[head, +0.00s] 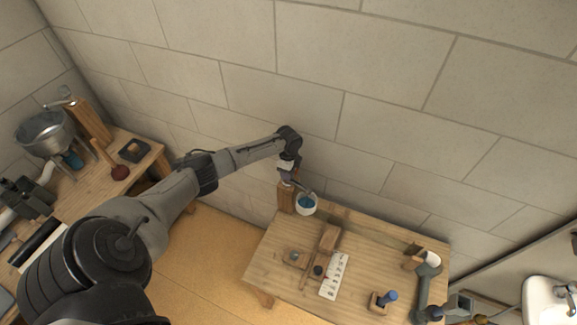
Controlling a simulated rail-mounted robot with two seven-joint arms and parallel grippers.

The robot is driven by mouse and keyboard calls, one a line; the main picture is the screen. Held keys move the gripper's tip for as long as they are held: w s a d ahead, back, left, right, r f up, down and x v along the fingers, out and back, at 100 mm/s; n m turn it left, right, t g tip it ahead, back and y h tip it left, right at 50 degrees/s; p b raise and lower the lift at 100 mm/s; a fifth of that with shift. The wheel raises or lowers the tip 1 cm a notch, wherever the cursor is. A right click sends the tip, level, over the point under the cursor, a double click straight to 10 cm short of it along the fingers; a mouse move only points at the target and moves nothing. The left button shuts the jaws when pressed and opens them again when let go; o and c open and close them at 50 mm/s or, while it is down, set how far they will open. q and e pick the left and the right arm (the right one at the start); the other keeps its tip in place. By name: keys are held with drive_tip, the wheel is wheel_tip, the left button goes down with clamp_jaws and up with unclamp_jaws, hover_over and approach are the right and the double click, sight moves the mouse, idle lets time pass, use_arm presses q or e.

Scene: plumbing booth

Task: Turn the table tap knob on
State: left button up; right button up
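A small grey tap (305,189) sits at the top of a wooden post (286,197) at the back left corner of the wooden table (262,262). A white cup with blue inside (306,204) is below the spout. My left gripper (288,179) points down at the top of the post, right at the tap. It hides most of the tap's body and its knob. The fingers are too small and dark to tell whether they are open or shut, or whether they touch the knob. My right gripper is not in view.
The table holds wooden blocks (330,238), a white marked card (334,276), a blue-handled tool (388,297) and a grey pipe (427,285). At the left, a bench bears a metal bowl (45,133) and a plunger (118,171). A wall rises close behind the table.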

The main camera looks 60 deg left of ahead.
use_arm(q)
drive_tip(key=n+p, duration=0.3)
drive_tip(key=n, duration=0.2)
drive_tip(key=shift+r+n, duration=0.1)
drive_tip(key=shift+n, duration=0.7)
drive_tip(key=shift+p, duration=0.3)
drive_tip(key=o, duration=0.9)
drive_tip(key=shift+r, duration=0.55)
wheel_tip(320, 180, up, 13)
drive_tip(key=shift+f+b, duration=0.2)
drive_tip(key=shift+b, duration=0.15)
